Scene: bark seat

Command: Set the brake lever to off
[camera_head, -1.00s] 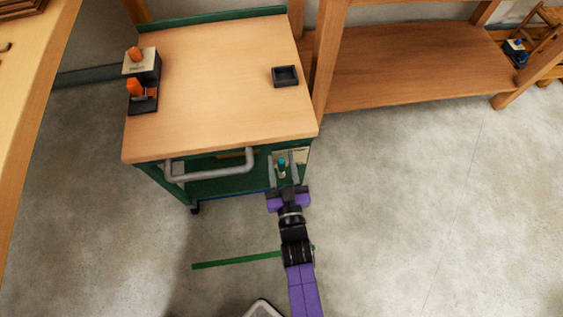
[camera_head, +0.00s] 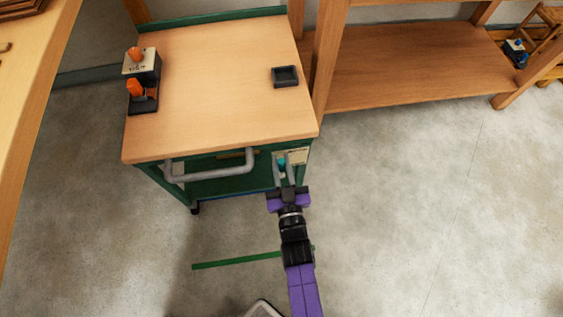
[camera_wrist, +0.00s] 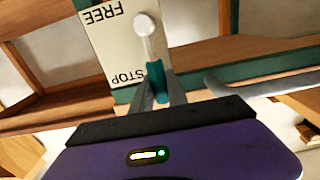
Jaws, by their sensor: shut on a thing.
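The brake lever (camera_wrist: 145,25) is a pale arm with a teal grip (camera_wrist: 154,74), mounted on a cream plate (camera_wrist: 110,37) marked FREE and STOP. In the wrist view its grip end lies beside the STOP marking. The teal grip also shows in the head view (camera_head: 282,160), below the front right corner of the cart's top. My gripper (camera_head: 285,174) is shut on the teal grip, with a grey finger on each side, which hide part of it.
The cart (camera_head: 220,85) has a wooden top, green frame and grey handle (camera_head: 208,172) left of my gripper. A small black tray (camera_head: 285,76) and a black box with orange knobs (camera_head: 143,80) are on top. A wooden shelf (camera_head: 420,60) stands right. The floor at right is clear.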

